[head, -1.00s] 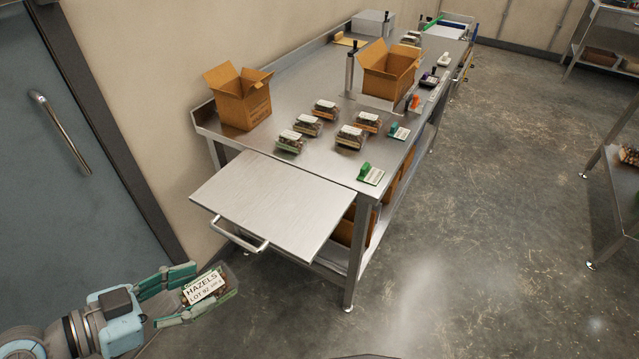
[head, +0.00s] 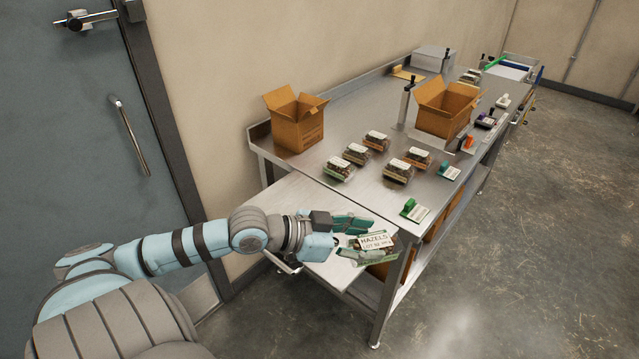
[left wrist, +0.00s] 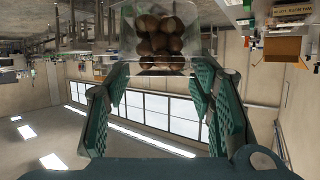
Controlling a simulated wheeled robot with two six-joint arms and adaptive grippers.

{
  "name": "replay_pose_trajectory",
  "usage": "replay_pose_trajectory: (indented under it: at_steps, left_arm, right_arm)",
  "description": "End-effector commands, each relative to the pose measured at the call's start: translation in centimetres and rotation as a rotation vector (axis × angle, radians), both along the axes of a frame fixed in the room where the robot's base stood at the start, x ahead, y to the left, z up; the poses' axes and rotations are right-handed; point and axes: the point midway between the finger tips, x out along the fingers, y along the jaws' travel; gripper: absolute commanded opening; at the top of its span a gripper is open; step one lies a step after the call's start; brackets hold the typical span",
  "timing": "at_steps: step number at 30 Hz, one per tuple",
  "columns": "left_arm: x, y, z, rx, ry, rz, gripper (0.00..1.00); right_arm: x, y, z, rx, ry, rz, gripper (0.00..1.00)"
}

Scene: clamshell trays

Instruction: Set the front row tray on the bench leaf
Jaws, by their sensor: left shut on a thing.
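My left gripper (head: 356,240) is shut on a clear clamshell tray (head: 378,245) labelled HAZELS, with a lot number. The tray is held near the right front corner of the bare metal bench leaf (head: 287,200), seemingly above it; I cannot tell the exact gap. The gripper and forearm hide part of the leaf. In the left wrist view, brown nuts show through the clear tray (left wrist: 155,38) at the ends of the green fingers (left wrist: 158,85). My right gripper is out of view.
Several nut trays (head: 339,169) stand on the bench top (head: 330,195) behind the leaf. Open cartons (head: 297,123) and (head: 440,115) another carton stand farther back. The leaf's left part is clear.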

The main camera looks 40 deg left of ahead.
Motion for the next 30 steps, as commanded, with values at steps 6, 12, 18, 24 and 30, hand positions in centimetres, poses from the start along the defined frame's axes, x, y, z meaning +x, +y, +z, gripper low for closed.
replay_pose_trajectory:
  at_steps: [6,12,18,24,30]
  left_arm:
    - [5.4,7.0,5.5,-0.003,-0.012,0.386,0.11]
    - [7.1,10.8,8.6,-0.005,-0.005,0.59,0.11]
    - [7.2,11.2,3.7,-0.007,0.008,0.613,0.11]
    - [7.1,11.1,-4.1,-0.005,0.007,0.612,0.11]
    - [7.1,11.2,-7.3,-0.003,0.001,0.609,0.11]
  right_arm:
    - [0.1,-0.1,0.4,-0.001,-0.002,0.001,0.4]
    - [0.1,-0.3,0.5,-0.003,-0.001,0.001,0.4]
    - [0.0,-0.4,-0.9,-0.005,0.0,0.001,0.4]
    - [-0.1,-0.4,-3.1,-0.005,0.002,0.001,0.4]
    - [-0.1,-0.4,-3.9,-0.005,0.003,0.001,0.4]
